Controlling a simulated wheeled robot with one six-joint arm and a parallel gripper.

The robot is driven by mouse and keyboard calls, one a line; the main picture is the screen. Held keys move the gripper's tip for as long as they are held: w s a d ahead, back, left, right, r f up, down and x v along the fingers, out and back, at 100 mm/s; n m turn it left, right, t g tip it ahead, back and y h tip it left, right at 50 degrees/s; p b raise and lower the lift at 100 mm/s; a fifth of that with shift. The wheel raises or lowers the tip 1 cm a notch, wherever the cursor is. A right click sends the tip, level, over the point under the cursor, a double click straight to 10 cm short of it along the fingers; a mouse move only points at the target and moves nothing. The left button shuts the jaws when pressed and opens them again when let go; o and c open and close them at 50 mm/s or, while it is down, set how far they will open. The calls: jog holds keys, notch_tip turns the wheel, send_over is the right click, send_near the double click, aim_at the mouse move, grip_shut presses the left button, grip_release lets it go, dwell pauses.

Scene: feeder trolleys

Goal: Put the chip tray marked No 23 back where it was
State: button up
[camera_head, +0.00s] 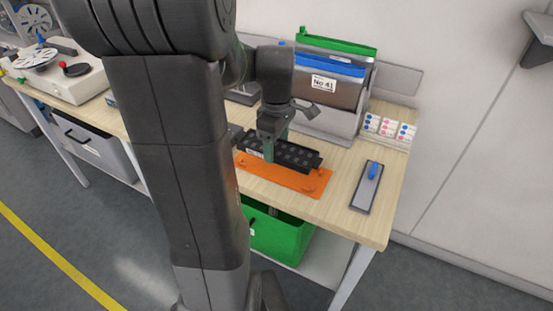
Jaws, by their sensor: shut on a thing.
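A black chip tray (297,157) with rows of pockets sits at or just above an orange plate (303,182) on the wooden table. A small white label shows near its left end, too small to read. My gripper (269,150) points down at the tray's left part, with its fingers closed on it. Whether the tray touches the plate cannot be told.
A holder with upright folders marked No 41 (324,82) stands behind the tray. Small boxes with coloured dots (388,128) stand at the back right. A grey plate with a blue handle (367,187) lies at the right. A green bin (277,236) is below the table (390,200).

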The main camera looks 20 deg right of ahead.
aim_at(276, 148)
jog(key=shift+f, duration=2.3)
jog(key=shift+f+b, duration=0.55)
jog(key=shift+f, duration=0.15)
jog(key=o, duration=1.1)
jog(key=shift+r, duration=0.15)
notch_tip(276, 148, up, 13)
jog(key=shift+r+p, duration=0.1)
jog(key=shift+p, duration=0.85)
